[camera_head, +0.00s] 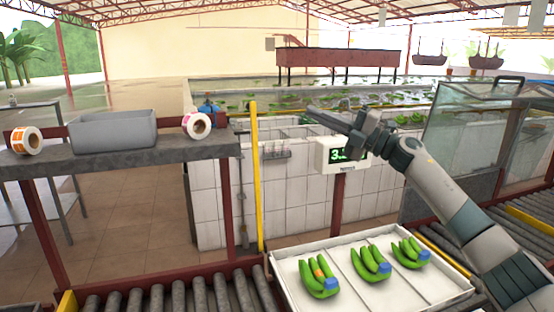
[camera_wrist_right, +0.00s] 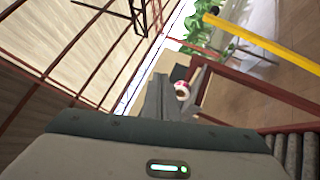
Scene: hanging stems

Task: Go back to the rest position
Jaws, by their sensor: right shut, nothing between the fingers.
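My right arm comes in from the right in the head view. My right gripper (camera_head: 318,114) is raised in the air, pointing left, above and in front of the white tiled basin wall. Its fingers are shut with nothing between them. In the right wrist view, its grey fingers (camera_wrist_right: 158,98) show close together, with a pink-and-white roll beyond them. My left gripper is not in view.
A white tray (camera_head: 385,300) with three green banana bunches (camera_head: 368,263) sits on the rollers below my right arm. A scale display (camera_head: 335,155) stands behind the gripper. A grey shelf (camera_head: 130,150) holds a bin (camera_head: 115,130) and two label rolls (camera_head: 27,140). A yellow post (camera_head: 256,180) stands centrally.

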